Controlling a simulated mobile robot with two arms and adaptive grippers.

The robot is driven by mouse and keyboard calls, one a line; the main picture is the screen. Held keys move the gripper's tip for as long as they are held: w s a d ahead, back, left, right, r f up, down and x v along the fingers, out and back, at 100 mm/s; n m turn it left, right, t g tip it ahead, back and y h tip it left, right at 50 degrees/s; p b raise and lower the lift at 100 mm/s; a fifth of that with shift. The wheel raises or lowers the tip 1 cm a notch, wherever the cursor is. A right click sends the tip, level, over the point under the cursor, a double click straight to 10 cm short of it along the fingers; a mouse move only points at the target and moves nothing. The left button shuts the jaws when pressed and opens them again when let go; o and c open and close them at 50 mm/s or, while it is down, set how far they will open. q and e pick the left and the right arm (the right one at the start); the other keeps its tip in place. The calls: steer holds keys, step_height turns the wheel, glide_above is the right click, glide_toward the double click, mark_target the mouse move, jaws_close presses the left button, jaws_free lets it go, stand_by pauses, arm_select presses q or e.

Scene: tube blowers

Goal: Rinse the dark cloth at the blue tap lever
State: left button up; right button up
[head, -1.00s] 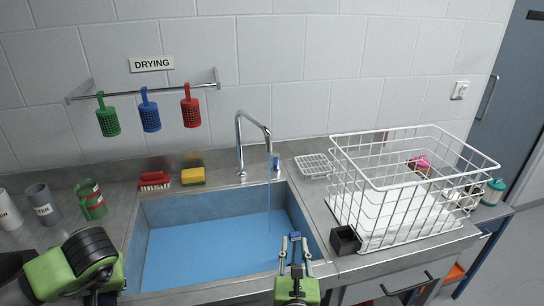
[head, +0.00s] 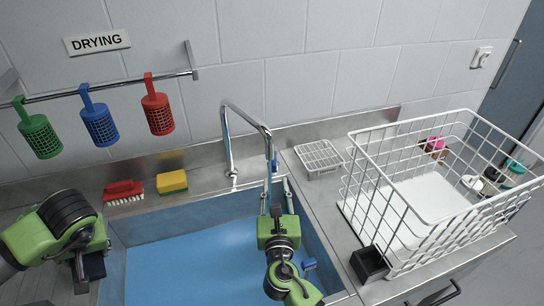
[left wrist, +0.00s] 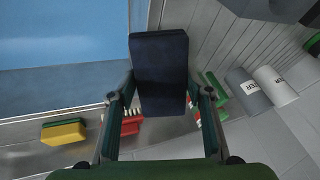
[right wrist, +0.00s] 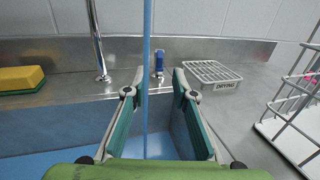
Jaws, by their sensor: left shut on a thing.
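My left gripper (head: 86,268) is shut on the dark cloth (left wrist: 160,72), a folded navy block hanging between the fingers near the sink's left rim. It also shows in the head view (head: 94,266). The steel tap (head: 229,145) stands behind the sink (head: 190,262), with a water stream (right wrist: 147,90) falling from it. The blue tap lever (right wrist: 159,62) is on the back ledge, right of the tap; it also shows in the head view (head: 276,166). My right gripper (right wrist: 159,80) is open and empty, its fingers pointing toward the lever with a gap before it.
A red brush (head: 123,190) and yellow sponge (head: 172,182) lie on the back ledge. A white wire basket (head: 440,180), drying rack (head: 319,156) and black box (head: 369,264) are on the right counter. Cups hang from the drying rail (head: 60,95). Labelled cups (left wrist: 249,90) stand left.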

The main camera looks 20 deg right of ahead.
mark_target(275, 167)
steer(key=x, duration=1)
steer(key=shift+w+d+p, duration=0.1)
steer(key=shift+w+p, duration=0.25)
steer(key=shift+p, duration=0.05)
jaws_close()
